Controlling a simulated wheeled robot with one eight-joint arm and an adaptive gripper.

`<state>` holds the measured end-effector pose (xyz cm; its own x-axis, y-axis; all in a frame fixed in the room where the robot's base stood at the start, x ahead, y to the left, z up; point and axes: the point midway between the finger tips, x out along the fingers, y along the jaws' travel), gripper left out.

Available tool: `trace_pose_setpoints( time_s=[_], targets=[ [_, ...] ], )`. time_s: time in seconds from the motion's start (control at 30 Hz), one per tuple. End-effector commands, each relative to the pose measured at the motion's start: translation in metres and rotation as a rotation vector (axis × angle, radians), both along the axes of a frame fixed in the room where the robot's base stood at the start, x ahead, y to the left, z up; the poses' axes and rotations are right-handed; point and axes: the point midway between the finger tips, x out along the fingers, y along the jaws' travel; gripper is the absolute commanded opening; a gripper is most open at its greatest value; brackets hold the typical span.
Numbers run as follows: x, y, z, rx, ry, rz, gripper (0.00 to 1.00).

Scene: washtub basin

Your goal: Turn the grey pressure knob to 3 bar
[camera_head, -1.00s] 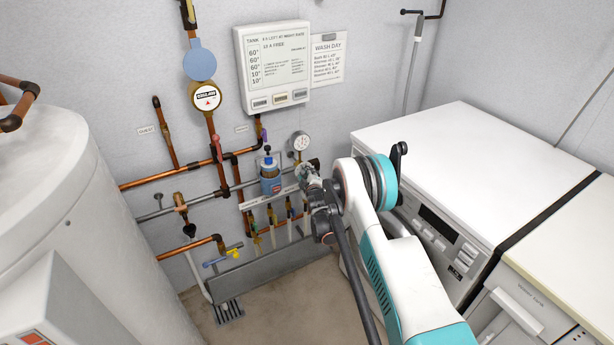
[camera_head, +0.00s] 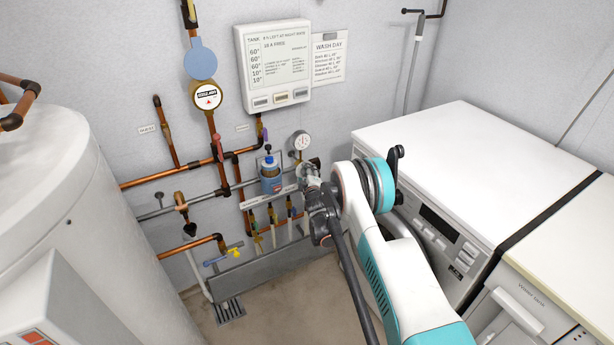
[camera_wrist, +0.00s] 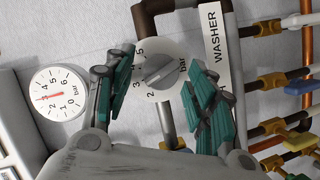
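The pressure knob (camera_wrist: 158,72) shows in the wrist view as a round pale grey dial with a raised grip bar, marked with numbers and "bar". The grip bar lies slanted; I cannot tell which number it marks. My gripper (camera_wrist: 162,62) is open, with one teal finger on either side of the knob; contact is unclear. The right finger hides part of the dial's edge. A white pressure gauge (camera_wrist: 60,93) with a red needle is left of the knob; its needle points near 3. In the head view, my gripper (camera_head: 309,173) hides the knob, below the gauge (camera_head: 300,141).
A "WASHER" label (camera_wrist: 213,45) is right of the knob. Copper pipes and valves (camera_wrist: 275,80) crowd the wrist view's right side. A blue-capped canister (camera_head: 270,176) is left of my gripper. A white washing machine (camera_head: 440,150) stands to the right.

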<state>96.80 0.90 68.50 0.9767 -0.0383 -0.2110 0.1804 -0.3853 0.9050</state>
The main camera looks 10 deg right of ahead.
Motion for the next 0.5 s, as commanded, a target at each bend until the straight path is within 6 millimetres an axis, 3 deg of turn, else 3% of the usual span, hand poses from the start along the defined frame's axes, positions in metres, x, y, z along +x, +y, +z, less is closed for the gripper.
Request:
trace_pose_setpoints(
  time_s=[0.3, 0.5],
  targets=[
    [-0.002, 0.000, 0.001, 0.000, 0.000, 0.000, 0.52],
    [-0.027, 0.001, 0.006, 0.000, 0.000, 0.000, 0.52]
  ],
)
